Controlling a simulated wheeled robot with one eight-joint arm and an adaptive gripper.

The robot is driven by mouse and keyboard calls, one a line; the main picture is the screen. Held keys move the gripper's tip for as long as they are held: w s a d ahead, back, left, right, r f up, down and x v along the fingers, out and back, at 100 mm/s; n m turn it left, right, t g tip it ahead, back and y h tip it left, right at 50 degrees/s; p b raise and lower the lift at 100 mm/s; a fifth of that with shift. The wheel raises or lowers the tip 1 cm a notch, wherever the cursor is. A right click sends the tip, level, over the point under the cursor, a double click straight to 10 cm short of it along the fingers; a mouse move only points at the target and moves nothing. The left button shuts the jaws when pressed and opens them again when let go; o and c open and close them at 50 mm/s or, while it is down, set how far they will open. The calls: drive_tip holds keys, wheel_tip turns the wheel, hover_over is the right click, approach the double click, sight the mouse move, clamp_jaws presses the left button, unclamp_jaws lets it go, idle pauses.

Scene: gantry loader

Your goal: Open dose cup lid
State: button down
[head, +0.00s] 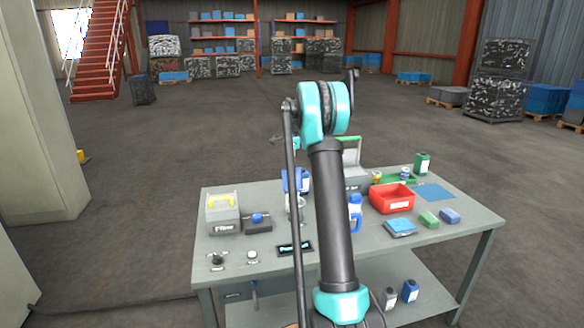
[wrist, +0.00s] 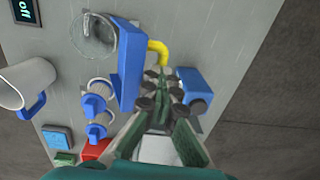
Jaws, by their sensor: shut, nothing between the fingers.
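I cannot tell for sure which thing is the dose cup; its lid is not clearly identifiable. A clear round vessel (wrist: 94,34) shows at the top of the wrist view, beside a tall blue part (wrist: 130,65) with a bent yellow pipe (wrist: 158,50). A white cylinder with a blue handle (wrist: 22,84) lies toward the left of that view. My gripper (wrist: 163,90) is shut and empty. In the wrist view its fingertips appear between the tall blue part and a blue box (wrist: 195,88); contact cannot be told. In the head view my arm hides the gripper.
The grey table (head: 240,268) carries a red bin (head: 391,205), a clear box with a yellow handle (head: 222,214), a blue jug (head: 355,212) and a dark display panel (head: 295,248). Green and blue blocks sit at the right. Floor around the table is open.

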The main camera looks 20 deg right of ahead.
drive_tip(key=c, duration=2.2)
unclamp_jaws()
drive_tip(key=shift+w+f, duration=0.5)
drive_tip(key=shift+f, duration=0.3)
drive_tip(key=o, duration=0.6)
drive_tip(key=shift+w+a, duration=0.1)
drive_tip(key=shift+w, duration=0.05)
wheel_tip(320, 180, up, 14)
drive_tip(key=s, duration=0.1)
drive_tip(key=shift+s, duration=0.15)
drive_tip(key=shift+f, duration=0.1)
